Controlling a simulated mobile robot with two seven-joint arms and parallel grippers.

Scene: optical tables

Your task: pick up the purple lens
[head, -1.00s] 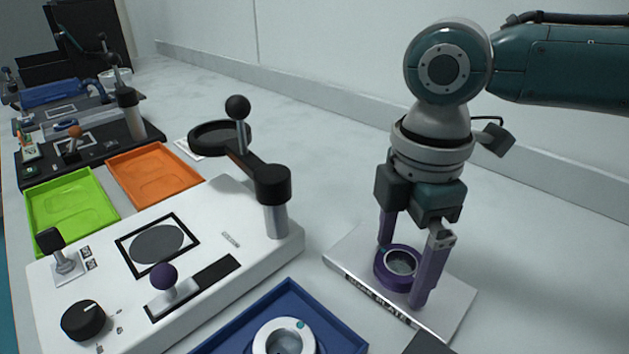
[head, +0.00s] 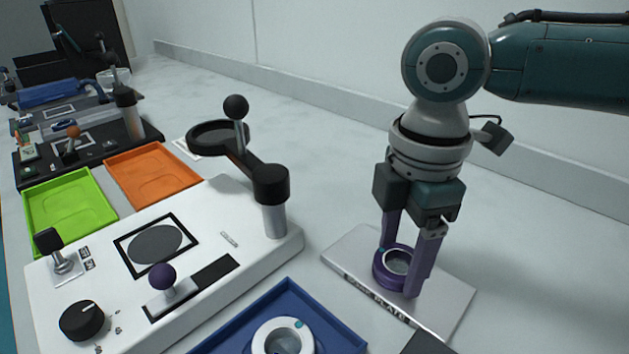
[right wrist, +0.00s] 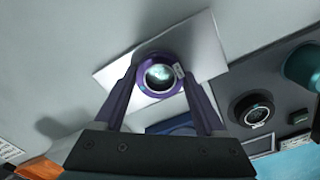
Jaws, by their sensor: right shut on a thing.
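The purple lens (head: 391,268) is a short purple ring with a clear glass centre, on or just over a light grey plate (head: 447,296) at the right. My right gripper (head: 398,277) points down with its two purple fingers shut on the lens, one on each side. In the right wrist view the lens (right wrist: 159,75) sits between the fingertips, with the grey plate behind it. I cannot tell whether the lens touches the plate. My left gripper is not in view.
A blue tray (head: 345,330) with a white ring-shaped part (head: 283,338) lies at the front. A white console (head: 215,250) with a post and arm stands to the left. Green (head: 70,212) and orange (head: 152,176) trays lie behind it.

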